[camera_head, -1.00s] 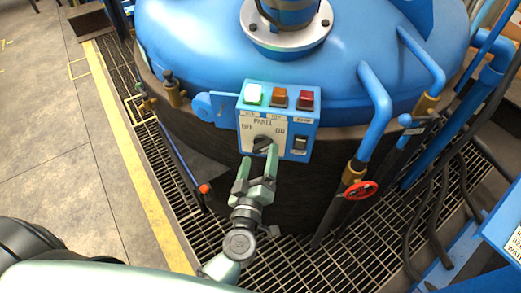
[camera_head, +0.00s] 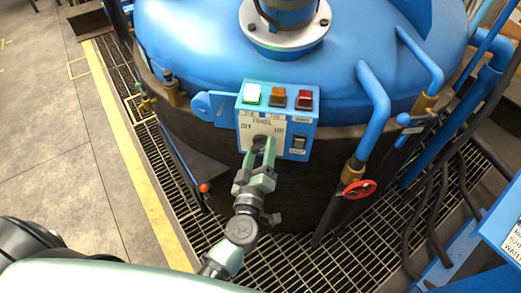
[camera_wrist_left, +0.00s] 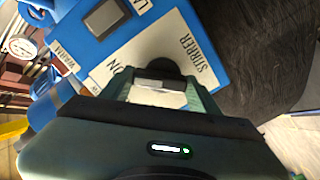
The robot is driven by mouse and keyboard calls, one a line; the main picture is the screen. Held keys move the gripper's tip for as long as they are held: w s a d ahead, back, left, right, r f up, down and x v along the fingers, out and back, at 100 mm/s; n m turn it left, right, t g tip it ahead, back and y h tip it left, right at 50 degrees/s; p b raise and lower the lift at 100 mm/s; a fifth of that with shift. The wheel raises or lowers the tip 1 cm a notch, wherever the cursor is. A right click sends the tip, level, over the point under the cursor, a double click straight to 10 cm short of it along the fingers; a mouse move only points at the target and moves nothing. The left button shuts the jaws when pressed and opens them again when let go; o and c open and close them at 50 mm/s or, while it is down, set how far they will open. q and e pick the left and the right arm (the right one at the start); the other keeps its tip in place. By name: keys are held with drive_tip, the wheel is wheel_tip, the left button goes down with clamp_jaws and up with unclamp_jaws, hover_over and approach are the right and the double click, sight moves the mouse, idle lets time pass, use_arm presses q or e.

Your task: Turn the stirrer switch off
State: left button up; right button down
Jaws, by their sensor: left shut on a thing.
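The stirrer switch is a dark rotary knob (camera_head: 259,140) on the white plate of a blue control box (camera_head: 305,133), with OFF at its left and ON at its right. In the left wrist view the knob (camera_wrist_left: 158,70) sits between my fingers, beside the words STIRRER and ON. My left gripper (camera_head: 258,152) is shut on the knob; its green fingers (camera_wrist_left: 158,88) hide part of it. The knob's exact pointing is hard to tell. My right gripper is not in view.
A small black rocker switch (camera_head: 299,143) sits at right. Floor grating lies below.

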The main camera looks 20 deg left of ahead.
use_arm(q)
drive_tip(key=shift+n, duration=0.3)
drive_tip(key=n, duration=0.3)
drive_tip(key=shift+p, duration=0.4)
drive_tip(key=n, duration=0.4)
drive_tip(key=shift+a+n, duration=0.1)
drive_tip(key=shift+n, duration=0.2)
drive_tip(key=n+b, duration=0.1)
drive_tip(key=n, duration=0.3)
drive_tip(key=shift+n, duration=0.3)
drive_tip(key=n+b, duration=0.1)
drive_tip(key=n, duration=0.3)
drive_tip(key=shift+a+n, duration=0.1)
drive_tip(key=shift+n, duration=0.3)
drive_tip(key=o, duration=1.4)
drive_tip(key=shift+s, duration=0.1)
